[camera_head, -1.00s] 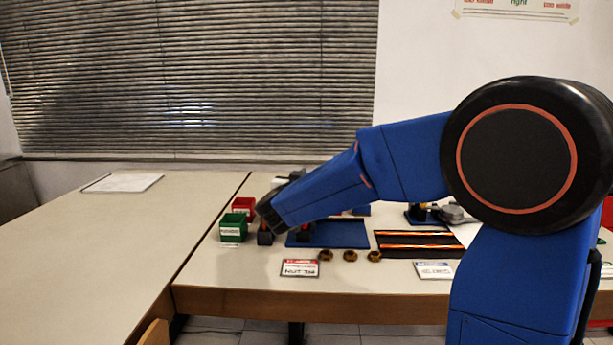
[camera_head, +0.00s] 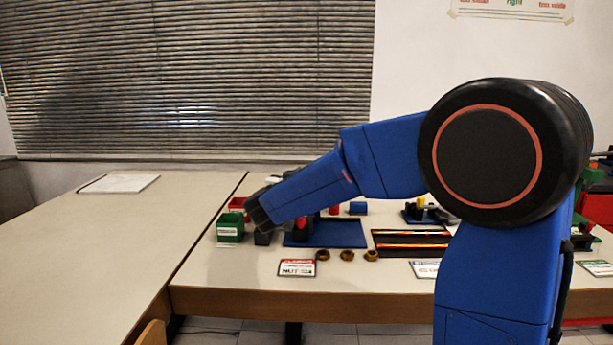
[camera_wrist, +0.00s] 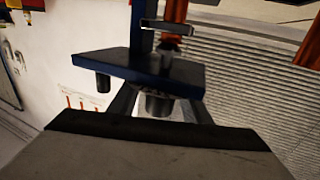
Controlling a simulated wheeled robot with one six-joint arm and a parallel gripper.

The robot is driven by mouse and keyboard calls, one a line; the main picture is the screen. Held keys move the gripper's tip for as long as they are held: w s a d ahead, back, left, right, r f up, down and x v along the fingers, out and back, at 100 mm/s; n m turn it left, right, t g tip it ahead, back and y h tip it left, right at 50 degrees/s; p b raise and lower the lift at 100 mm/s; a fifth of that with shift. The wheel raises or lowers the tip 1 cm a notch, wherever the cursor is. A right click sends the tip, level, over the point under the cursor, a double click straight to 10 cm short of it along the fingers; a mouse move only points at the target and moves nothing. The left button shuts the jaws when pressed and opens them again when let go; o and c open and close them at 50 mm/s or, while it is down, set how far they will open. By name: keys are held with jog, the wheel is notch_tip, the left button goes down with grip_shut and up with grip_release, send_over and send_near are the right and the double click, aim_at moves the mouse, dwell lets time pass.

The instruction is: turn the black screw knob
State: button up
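In the wrist view a short dark cylinder, which looks like the black screw knob (camera_wrist: 158,104), sticks out below a dark blue plate (camera_wrist: 110,66). My gripper (camera_wrist: 160,95) has a dark finger on each side of it, with gaps visible between fingers and cylinder. I cannot tell how deep the fingers reach around it. A second, smaller dark peg (camera_wrist: 103,82) hangs from the plate's left part. In the head view my forearm hides the gripper and the knob. A blue base plate (camera_head: 340,234) lies on the table, with red and black parts at its left end.
A green bin (camera_head: 230,228), a red bin (camera_head: 237,204) and a dark bin (camera_head: 262,238) stand near my wrist. The left table is mostly clear.

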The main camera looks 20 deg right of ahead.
jog(key=v, duration=1.7)
jog(key=shift+a, duration=0.2)
jog(key=shift+s, duration=0.1)
jog(key=s+d+f+n+g+y, duration=0.2)
jog(key=s+d+f, duration=0.3)
jog(key=s, duration=0.5)
jog(key=s+d+f+n+g+y, duration=0.2)
jog(key=s+d+f+g+y, duration=0.2)
jog(key=s, duration=0.7)
jog(key=s+d+f+n+g+y, duration=0.3)
jog(key=s+d+f, duration=0.3)
jog(key=s, duration=0.5)
notch_tip(320, 180, down, 3)
jog(key=shift+d+r+g+y, duration=0.2)
jog(key=shift+g+y, duration=0.2)
jog(key=shift+y, duration=0.4)
